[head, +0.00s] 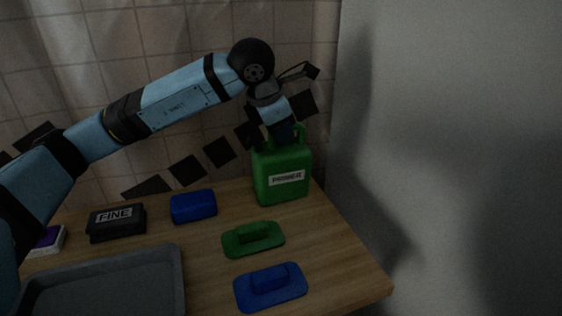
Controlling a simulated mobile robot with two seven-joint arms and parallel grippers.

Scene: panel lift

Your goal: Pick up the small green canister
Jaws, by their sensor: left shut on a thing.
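The small green canister (282,188) stands at the back right of the wooden table, with a white label reading something like "PRIMER" on its front. It looks upright, and I cannot tell whether its base touches the table. My left gripper (285,138) comes down from above and is shut on the canister's top, at the handle. The arm hides part of the handle and the fingertips. My right gripper is not in view.
On the table (335,262) are a green float (253,238), a blue float (270,287), a blue block (193,207), a black box marked "FINE" (117,223) and a grey tray (165,262). A tiled wall (60,70) stands behind; a pale panel (460,120) is at right.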

